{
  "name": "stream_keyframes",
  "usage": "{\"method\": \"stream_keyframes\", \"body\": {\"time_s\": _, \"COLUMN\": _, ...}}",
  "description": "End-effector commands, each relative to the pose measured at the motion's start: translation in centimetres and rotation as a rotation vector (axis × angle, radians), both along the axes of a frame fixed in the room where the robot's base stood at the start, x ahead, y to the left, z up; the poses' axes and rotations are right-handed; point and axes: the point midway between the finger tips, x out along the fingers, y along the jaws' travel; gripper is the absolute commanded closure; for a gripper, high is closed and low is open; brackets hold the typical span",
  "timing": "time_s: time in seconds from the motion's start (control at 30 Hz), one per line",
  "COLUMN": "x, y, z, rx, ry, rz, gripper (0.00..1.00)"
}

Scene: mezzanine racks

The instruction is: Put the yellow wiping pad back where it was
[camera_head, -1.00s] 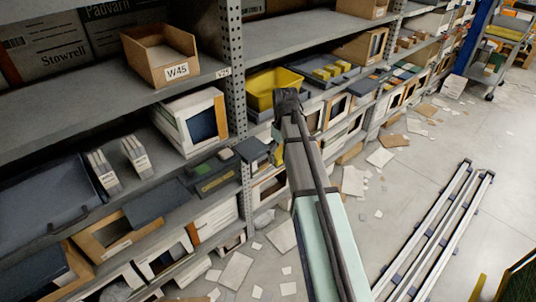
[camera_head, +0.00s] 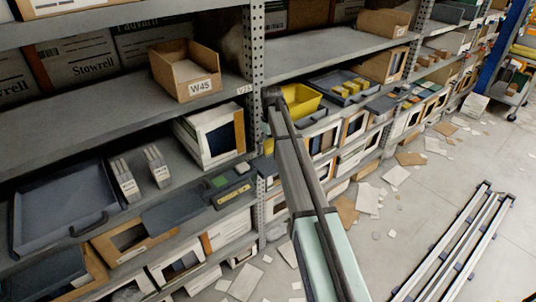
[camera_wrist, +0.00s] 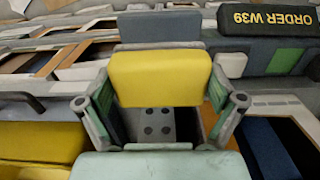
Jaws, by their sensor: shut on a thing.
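The yellow wiping pad (camera_wrist: 160,78) is held between the two fingers of my gripper (camera_wrist: 160,104) in the wrist view. The fingers stand at its left and right sides, shut on it. In the head view, my arm's end (camera_head: 272,97) is in front of the rack, close to the perforated post and the yellow bin. My own arm largely hides the gripper there, and I cannot make out the pad clearly.
A yellow bin (camera_head: 301,101) and a blue-grey tray (camera_head: 347,86) sit right of the perforated post (camera_head: 256,60). An open cardboard bin marked W45 (camera_head: 184,72) stands on the shelf left of it. Cards and papers litter the floor near metal rails (camera_head: 455,240).

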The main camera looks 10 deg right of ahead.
Motion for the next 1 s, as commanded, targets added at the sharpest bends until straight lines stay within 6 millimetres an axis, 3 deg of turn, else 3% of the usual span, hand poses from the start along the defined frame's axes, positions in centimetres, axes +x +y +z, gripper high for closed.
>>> {"method": "stream_keyframes", "body": {"time_s": 0.07, "x": 1.8, "y": 0.7, "z": 0.2, "rx": 0.000, "ry": 0.000, "rz": 0.001, "gripper": 0.45}}
{"method": "stream_keyframes", "body": {"time_s": 0.2, "x": 1.2, "y": 0.7, "z": -2.0, "rx": 0.000, "ry": 0.002, "rz": -0.001, "gripper": 0.45}}
{"method": "stream_keyframes", "body": {"time_s": 0.47, "x": 1.3, "y": 0.7, "z": -3.6, "rx": 0.000, "ry": 0.001, "rz": -0.001, "gripper": 0.45}}
{"method": "stream_keyframes", "body": {"time_s": 0.67, "x": 1.2, "y": 0.6, "z": -6.1, "rx": 0.000, "ry": 0.002, "rz": -0.001, "gripper": 0.45}}
{"method": "stream_keyframes", "body": {"time_s": 1.0, "x": 1.6, "y": 0.8, "z": -7.0, "rx": 0.000, "ry": 0.000, "rz": -0.001, "gripper": 0.45}}
